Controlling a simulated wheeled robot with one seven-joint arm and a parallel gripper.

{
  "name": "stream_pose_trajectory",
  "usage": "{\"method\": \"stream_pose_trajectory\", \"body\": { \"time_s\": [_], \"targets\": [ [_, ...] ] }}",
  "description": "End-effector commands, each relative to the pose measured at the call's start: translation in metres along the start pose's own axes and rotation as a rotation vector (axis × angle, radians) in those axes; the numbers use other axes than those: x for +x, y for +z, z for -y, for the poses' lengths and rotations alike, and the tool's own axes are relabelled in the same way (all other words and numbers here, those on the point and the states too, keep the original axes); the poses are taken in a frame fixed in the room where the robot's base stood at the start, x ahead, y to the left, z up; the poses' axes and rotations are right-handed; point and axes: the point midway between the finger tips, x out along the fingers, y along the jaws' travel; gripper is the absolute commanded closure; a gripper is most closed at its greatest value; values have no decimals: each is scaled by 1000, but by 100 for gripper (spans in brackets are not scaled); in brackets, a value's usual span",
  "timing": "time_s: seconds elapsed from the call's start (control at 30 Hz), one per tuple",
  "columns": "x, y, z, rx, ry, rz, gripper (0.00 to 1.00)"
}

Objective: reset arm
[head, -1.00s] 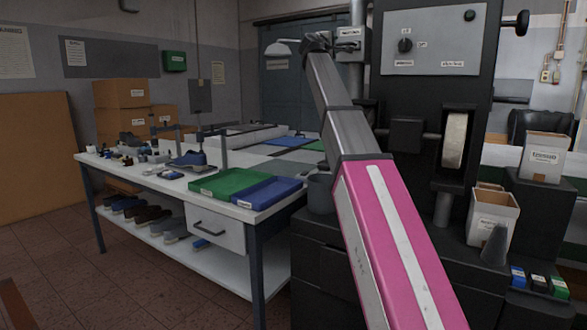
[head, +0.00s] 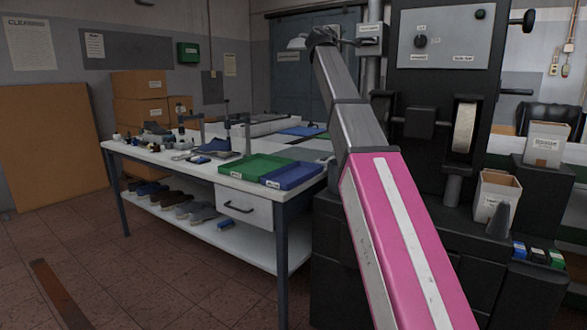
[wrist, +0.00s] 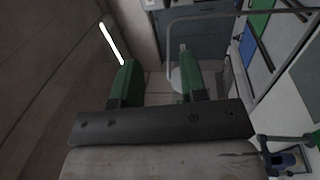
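My pink and grey arm rises through the middle of the head view, in front of the black machine, with its dark far end (head: 321,38) near the top. My gripper's fingers are not clear there. In the wrist view my gripper (wrist: 157,66) shows two green fingers set well apart with nothing held between them. Behind the fingers are a wall, a grey door and a pale round shape that I cannot identify.
A white workbench (head: 160,153) stands at left, with a green tray (head: 255,167) and a blue tray (head: 291,176) at its near end. Shoes lie on its lower shelf. The black machine (head: 445,95) stands at right beside a box (head: 496,195).

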Motion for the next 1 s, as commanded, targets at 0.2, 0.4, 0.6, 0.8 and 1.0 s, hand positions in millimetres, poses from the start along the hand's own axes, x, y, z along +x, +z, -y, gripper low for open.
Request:
{"method": "stream_pose_trajectory", "body": {
  "time_s": [0.2,0.4,0.6,0.8,1.0],
  "targets": [
    [1,0,36,24,-47,-2,61],
    [0,1,84,58,-113,-1,61],
    [-4,5,154,108,-213,5,61],
    [-21,16,268,190,-380,30,61],
    [-50,34,382,278,-562,80,61]
  ]
}}
